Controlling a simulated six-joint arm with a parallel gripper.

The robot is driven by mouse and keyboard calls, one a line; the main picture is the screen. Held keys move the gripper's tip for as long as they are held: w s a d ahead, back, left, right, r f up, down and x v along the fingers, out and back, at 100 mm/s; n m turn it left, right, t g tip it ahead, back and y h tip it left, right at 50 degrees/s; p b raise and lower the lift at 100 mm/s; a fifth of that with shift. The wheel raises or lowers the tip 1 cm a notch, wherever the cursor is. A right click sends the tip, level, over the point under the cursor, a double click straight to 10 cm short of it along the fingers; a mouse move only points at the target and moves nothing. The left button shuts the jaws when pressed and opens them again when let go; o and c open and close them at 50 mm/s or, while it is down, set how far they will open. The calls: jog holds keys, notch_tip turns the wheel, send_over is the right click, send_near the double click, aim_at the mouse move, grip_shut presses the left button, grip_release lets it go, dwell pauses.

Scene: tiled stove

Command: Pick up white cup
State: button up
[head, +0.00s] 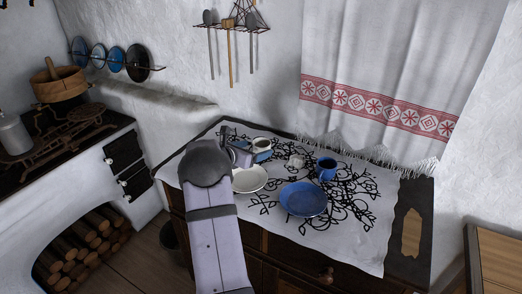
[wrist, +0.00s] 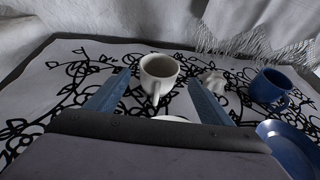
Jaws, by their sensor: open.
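The white cup (wrist: 158,72) stands upright on the patterned cloth, its handle toward my gripper in the wrist view. In the head view the white cup (head: 261,143) shows partly behind the end of my arm. My gripper (wrist: 158,84) is open, one blue finger on each side of the view, with the cup in line between and just beyond them. I cannot tell how far apart the fingertips and the cup are. In the head view my gripper (head: 247,152) is small and partly hidden by my wrist.
A blue cup (head: 326,169) and a blue plate (head: 304,199) are on the right. A white plate (head: 250,178) lies in front of the white cup. A small white object (head: 296,161) is between the cups. A fringed towel (head: 385,90) hangs behind the table.

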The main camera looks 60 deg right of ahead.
aim_at(256, 147)
jog(key=shift+p+x, duration=0.6)
jog(key=shift+x, duration=1.25)
jog(key=shift+w, duration=0.15)
jog(key=shift+c, duration=0.4)
jog(key=c, duration=1.1)
jog(key=shift+r, duration=0.15)
